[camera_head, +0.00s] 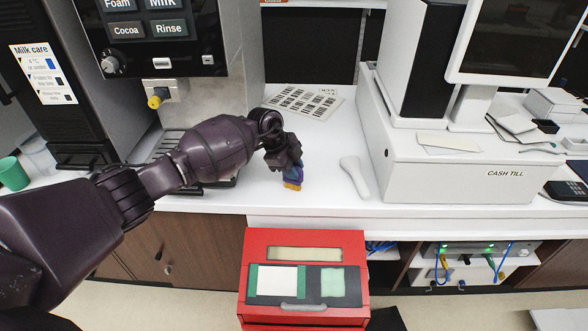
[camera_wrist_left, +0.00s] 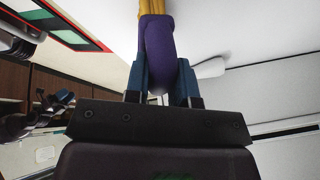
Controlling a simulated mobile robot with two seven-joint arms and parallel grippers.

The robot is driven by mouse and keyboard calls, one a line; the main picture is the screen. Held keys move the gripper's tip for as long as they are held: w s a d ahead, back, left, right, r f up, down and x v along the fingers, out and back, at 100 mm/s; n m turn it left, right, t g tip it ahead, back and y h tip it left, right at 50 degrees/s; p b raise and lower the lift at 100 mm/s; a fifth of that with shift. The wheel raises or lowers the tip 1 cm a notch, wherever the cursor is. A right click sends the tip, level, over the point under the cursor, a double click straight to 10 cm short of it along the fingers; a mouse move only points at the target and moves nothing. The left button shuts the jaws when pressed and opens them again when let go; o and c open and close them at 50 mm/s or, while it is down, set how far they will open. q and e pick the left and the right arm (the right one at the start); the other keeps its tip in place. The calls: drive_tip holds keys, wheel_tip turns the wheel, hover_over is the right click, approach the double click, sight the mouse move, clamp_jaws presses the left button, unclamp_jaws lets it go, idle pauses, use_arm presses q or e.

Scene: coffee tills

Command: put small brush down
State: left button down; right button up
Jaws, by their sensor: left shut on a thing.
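The small brush (camera_head: 293,183) has a purple handle and yellow-orange bristles. It also shows in the left wrist view (camera_wrist_left: 156,45), with the purple part between my fingers and the yellow part beyond. My left gripper (camera_head: 290,172) is shut on the brush, bristles pointing down at the white counter (camera_head: 320,200) near its front edge. In the left wrist view my left gripper (camera_wrist_left: 160,80) has its blue fingers on both sides of the handle. I cannot tell whether the bristles touch the counter.
A white spoon-shaped object (camera_head: 354,176) lies just right of the brush. The cash till (camera_head: 450,170) stands farther right, the coffee machine (camera_head: 180,50) at left. A printed sheet (camera_head: 305,101) lies behind. A red box (camera_head: 305,240) stands below the counter's front edge.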

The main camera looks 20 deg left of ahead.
use_arm(q)
drive_tip(key=shift+r, duration=0.1)
drive_tip(key=c, duration=1)
unclamp_jaws()
drive_tip(key=shift+o, duration=0.2)
drive_tip(key=p+v, duration=0.1)
drive_tip(key=v, duration=0.5)
wheel_tip(320, 180, up, 5)
drive_tip(key=p, duration=0.1)
hover_over(284, 177)
drive_tip(key=s+a, duration=0.1)
drive_tip(key=a, duration=0.1)
drive_tip(key=shift+s+r, duration=0.1)
drive_tip(key=shift+r, duration=0.05)
